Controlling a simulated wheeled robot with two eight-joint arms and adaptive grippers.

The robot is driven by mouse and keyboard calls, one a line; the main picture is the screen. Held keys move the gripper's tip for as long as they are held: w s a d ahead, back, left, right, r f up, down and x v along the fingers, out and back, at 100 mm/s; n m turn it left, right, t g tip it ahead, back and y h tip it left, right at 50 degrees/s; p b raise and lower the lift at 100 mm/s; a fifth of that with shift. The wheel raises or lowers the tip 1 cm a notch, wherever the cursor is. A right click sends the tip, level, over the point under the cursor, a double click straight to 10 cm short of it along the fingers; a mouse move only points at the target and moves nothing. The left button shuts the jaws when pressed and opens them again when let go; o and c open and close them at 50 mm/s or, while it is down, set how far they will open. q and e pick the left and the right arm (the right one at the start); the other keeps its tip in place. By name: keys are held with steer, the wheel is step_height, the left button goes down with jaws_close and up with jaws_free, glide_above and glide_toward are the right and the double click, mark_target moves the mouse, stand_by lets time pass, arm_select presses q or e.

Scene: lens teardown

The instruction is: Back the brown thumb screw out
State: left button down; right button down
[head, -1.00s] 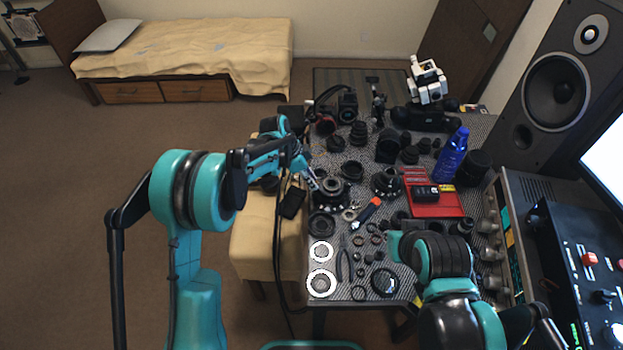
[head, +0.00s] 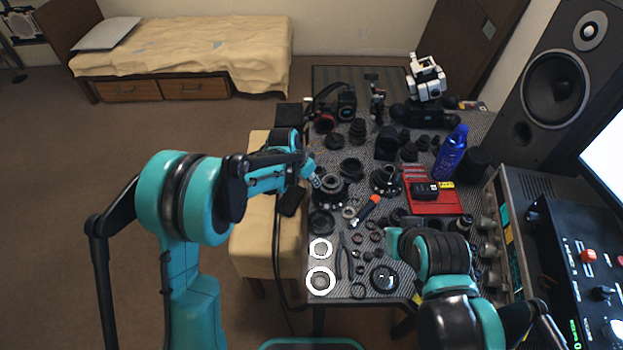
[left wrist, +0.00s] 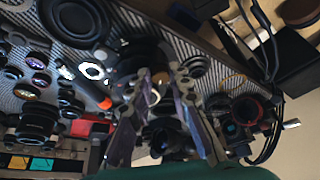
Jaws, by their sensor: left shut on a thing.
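My left gripper (head: 317,184) reaches in from the left over the far-left part of the bench. Its fingertips are at a dark, round lens assembly (head: 329,192). In the left wrist view my left gripper (left wrist: 158,74) has its two fingers drawn close together in front of dark lens parts. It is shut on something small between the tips. This appears to be the brown thumb screw, but its shape and how far it sits out of its hole cannot be made out.
An orange-and-black tool (head: 368,208) lies just right of the lens assembly. Two white rings (head: 320,281) lie near the front-left edge. A red tray (head: 437,207) and a blue bottle (head: 452,153) stand farther right. Dark lens parts crowd the bench.

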stand_by(0.4)
arm_select(q)
steer(key=c, duration=1.4)
jaws_free()
steer(key=shift+o, duration=0.2)
steer(key=v, duration=1.2)
steer(key=shift+d, duration=0.1)
